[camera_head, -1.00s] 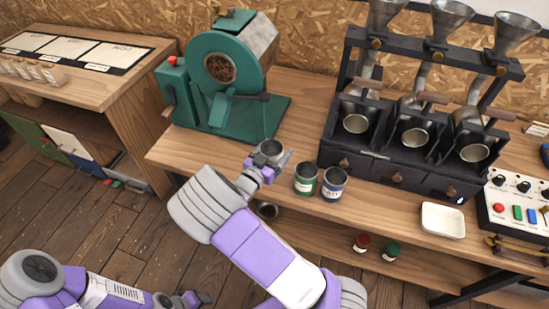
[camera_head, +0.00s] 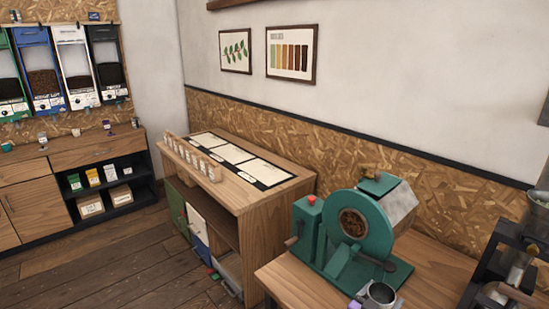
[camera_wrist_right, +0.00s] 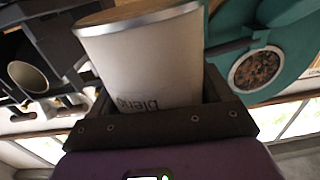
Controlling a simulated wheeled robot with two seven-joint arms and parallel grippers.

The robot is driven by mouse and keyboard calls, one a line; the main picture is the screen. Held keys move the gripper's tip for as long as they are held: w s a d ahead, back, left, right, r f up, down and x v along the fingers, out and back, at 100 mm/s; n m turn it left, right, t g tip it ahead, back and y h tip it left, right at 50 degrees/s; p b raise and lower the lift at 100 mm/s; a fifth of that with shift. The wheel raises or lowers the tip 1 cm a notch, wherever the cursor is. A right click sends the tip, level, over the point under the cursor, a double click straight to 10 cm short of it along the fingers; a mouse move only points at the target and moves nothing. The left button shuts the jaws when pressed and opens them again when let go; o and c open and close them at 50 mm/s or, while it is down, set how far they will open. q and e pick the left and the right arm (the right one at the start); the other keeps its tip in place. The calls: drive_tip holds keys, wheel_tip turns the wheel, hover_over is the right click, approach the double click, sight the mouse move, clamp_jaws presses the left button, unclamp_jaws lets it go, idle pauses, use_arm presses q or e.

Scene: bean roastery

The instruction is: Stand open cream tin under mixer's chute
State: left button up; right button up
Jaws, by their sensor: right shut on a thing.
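The cream tin (camera_wrist_right: 145,65), pale with a printed "blend" label, fills the middle of the right wrist view. My right gripper (camera_wrist_right: 160,125) is shut on it. I cannot tell whether the tin touches the bench. The mixer's round window shows brown beans, and it also appears in the right wrist view (camera_wrist_right: 280,50). The chute is not clearly seen. My left gripper is out of view.
The wooden bench (camera_head: 285,280) is bare left of the mixer. A dark rack with metal cups (camera_head: 500,275) stands at the right. A separate wooden table (camera_head: 262,200) with cards and a row of small holders is further left. Bean dispensers (camera_head: 75,65) line the far left wall.

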use_arm(q)
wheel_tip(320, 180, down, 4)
drive_tip(key=b, duration=0.3)
drive_tip(key=shift+b, duration=0.3)
use_arm(e)
drive_tip(key=w+a+f+n+t+y, duration=0.1)
drive_tip(key=a+f+n+t+y, duration=0.1)
drive_tip(key=a+n+t+y, duration=0.1)
drive_tip(key=w+a+f+n+t+y, duration=0.1)
drive_tip(key=a+f+n+t+y, duration=0.1)
drive_tip(key=a+n+y, duration=0.4)
drive_tip(key=a+t+y, duration=0.1)
drive_tip(key=a+y, duration=0.1)
drive_tip(key=y, duration=0.2)
drive_tip(key=shift+a+n, duration=0.3)
drive_tip(key=shift+s, duration=0.1)
